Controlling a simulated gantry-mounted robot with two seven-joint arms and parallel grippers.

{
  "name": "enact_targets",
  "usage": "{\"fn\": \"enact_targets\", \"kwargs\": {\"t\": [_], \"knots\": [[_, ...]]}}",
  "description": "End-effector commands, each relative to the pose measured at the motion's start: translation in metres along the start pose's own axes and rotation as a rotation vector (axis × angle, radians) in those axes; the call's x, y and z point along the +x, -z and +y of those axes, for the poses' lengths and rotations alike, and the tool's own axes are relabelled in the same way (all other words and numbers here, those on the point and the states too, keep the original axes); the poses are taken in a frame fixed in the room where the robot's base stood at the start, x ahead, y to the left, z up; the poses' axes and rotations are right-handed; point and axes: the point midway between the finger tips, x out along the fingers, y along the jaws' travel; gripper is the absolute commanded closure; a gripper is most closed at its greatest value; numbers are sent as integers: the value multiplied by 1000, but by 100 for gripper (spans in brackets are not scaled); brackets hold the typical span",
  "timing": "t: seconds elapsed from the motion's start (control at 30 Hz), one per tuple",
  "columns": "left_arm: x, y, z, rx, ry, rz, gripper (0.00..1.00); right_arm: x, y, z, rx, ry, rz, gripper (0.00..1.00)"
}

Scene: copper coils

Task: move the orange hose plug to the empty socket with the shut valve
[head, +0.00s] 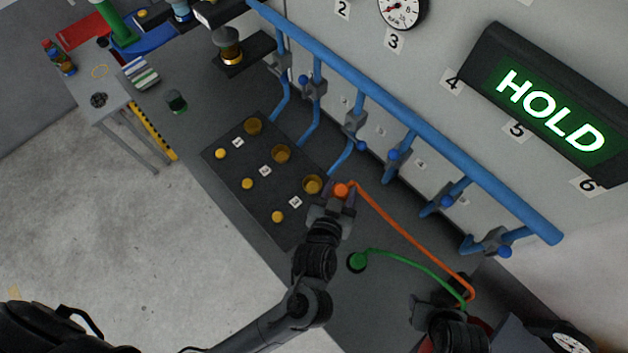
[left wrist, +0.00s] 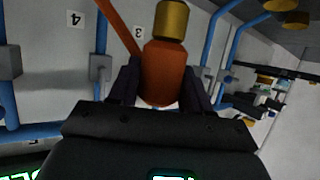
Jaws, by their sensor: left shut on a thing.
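My left gripper (head: 338,194) is shut on the orange hose plug (head: 342,190). In the left wrist view, the plug (left wrist: 163,75) sits between the dark fingers with its brass tip (left wrist: 171,20) bare and clear of any socket. The orange hose (head: 410,238) trails to the lower right. Three brass sockets (head: 253,126), (head: 281,154), (head: 312,184) show on the dark panel (head: 225,170); the nearest is just left of the plug. A green plug (head: 357,261) is at the panel's right. Valves with blue handles (head: 392,155) line the wall; I cannot tell which is shut. My right gripper (head: 440,293) is near the hoses' lower ends.
A blue pipe (head: 430,130) runs along the wall with branches down behind the panel. Several yellow knobs (head: 247,183) stand on the panel's front side. The green hose (head: 415,258) arches near the orange one. A lit HOLD sign (head: 550,110) hangs on the wall.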

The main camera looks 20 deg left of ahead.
Motion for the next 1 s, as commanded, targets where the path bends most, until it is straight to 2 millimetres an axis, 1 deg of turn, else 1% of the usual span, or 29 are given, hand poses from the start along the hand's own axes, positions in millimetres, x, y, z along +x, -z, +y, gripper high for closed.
{"fn": "enact_targets", "kwargs": {"t": [0.13, 0.23, 0.4, 0.5, 0.7, 0.83, 1.0], "knots": [[16, -11, -19, 4, 3, 4, 87, 4, -2, -2, 4, 6, -2, 57], [32, -18, -36, 6, 4, 3, 87, 7, -3, -3, 6, 7, -2, 57], [58, -29, -64, 6, 4, 3, 87, 11, -4, -2, 6, 6, -1, 57], [69, -34, -77, 4, 4, 2, 87, 12, -4, -2, 6, 5, 0, 57], [82, -39, -90, 0, 2, 1, 87, 13, -4, -1, 2, 1, 0, 57], [85, -43, -92, 0, 1, 1, 87, 14, -4, 0, -2, -3, 0, 57], [92, -62, -92, 2, 0, 0, 87, 16, -5, 1, -3, -4, 0, 57]]}}
